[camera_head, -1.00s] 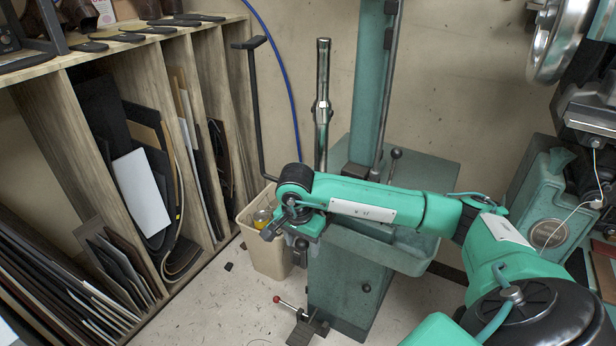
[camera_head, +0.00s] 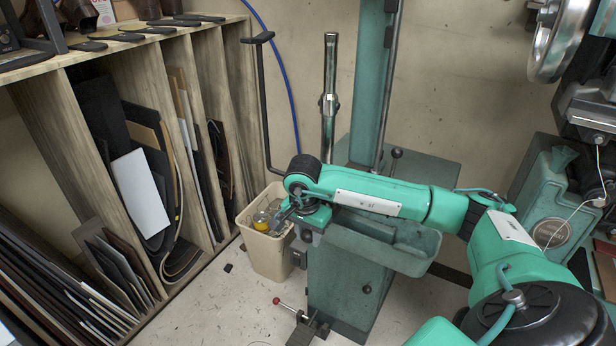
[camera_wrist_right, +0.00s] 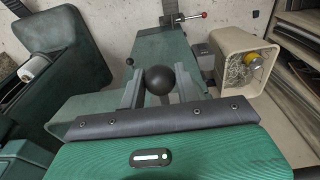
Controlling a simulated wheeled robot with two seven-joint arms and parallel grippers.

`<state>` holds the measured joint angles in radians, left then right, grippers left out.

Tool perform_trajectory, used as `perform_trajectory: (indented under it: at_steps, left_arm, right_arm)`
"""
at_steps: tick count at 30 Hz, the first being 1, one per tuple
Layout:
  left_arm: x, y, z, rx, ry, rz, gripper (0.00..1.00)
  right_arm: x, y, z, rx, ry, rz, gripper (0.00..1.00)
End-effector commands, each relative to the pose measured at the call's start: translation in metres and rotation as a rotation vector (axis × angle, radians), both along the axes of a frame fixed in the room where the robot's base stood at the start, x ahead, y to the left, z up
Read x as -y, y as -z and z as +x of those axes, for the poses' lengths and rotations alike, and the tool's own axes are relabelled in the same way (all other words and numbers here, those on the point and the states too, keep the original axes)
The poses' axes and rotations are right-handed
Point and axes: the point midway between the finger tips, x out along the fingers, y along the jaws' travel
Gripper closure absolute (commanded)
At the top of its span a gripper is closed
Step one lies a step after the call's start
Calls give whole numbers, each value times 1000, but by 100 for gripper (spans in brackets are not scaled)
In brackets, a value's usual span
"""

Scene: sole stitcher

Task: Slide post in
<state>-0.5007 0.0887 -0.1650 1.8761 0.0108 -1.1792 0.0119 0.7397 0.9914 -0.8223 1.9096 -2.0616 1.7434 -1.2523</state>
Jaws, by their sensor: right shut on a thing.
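The chrome post (camera_head: 330,95) stands nearly upright in the head view, with a thicker collar partway up. Its lower end is hidden behind my right wrist. My right gripper (camera_head: 286,213) is beside the green machine pedestal, above and next to the bin. In the right wrist view the fingers of my right gripper (camera_wrist_right: 158,88) close from both sides on a dark round end (camera_wrist_right: 158,78). It appears to belong to the post, but the join is hidden. The post's shaft does not show there. My left gripper is not in view.
The green pedestal (camera_head: 345,285) and its tray (camera_head: 385,250) stand close to my right forearm. A beige bin (camera_head: 268,258) with yellow contents is left of it. Wooden shelves (camera_head: 205,120) fill the left.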

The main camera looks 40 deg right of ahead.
Motion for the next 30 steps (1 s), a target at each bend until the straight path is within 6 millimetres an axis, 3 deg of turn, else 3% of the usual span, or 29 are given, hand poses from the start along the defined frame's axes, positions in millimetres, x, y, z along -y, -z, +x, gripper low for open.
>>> perform_trajectory:
  at_steps: [30]
  left_arm:
    - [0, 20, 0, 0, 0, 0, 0]
  right_arm:
    - [57, 0, 24, 1, 1, 0, 95]
